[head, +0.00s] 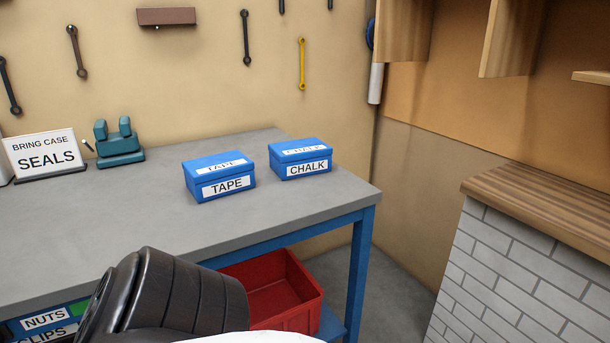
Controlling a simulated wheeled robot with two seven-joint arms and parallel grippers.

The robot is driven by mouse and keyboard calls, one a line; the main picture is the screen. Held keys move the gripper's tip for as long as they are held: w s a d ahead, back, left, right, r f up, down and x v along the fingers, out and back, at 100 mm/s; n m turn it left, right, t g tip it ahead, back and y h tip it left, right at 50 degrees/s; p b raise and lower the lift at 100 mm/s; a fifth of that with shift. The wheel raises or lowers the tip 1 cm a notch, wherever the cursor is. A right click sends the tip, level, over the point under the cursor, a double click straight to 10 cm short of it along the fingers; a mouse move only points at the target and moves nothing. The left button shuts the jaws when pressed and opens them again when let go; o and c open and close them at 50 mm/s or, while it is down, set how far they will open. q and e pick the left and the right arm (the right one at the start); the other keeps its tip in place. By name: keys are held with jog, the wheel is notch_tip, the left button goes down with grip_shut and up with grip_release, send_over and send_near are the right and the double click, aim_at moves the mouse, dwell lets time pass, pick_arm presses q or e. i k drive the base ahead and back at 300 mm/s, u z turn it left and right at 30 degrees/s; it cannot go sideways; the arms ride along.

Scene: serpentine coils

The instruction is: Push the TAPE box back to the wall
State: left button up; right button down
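The TAPE box (220,188) is a small blue lidded box with white labels on its lid and front. It sits upright on the grey bench top (120,230), in the middle of the head view. Bare bench shows behind it, between it and the beige back wall (200,90). Its label side faces the front edge of the bench. Neither of my grippers is in view, and nothing touches the TAPE box.
A blue CHALK box (300,160) stands to the right of the TAPE box, slightly farther back, with a gap between. A teal vise (119,146) and a SEALS sign (44,154) stand at left. A red bin (285,290) is below the bench. Tools hang on the wall.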

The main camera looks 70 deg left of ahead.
aim_at(208, 178)
jog(key=i, duration=0.35)
jog(key=u, duration=3.4)
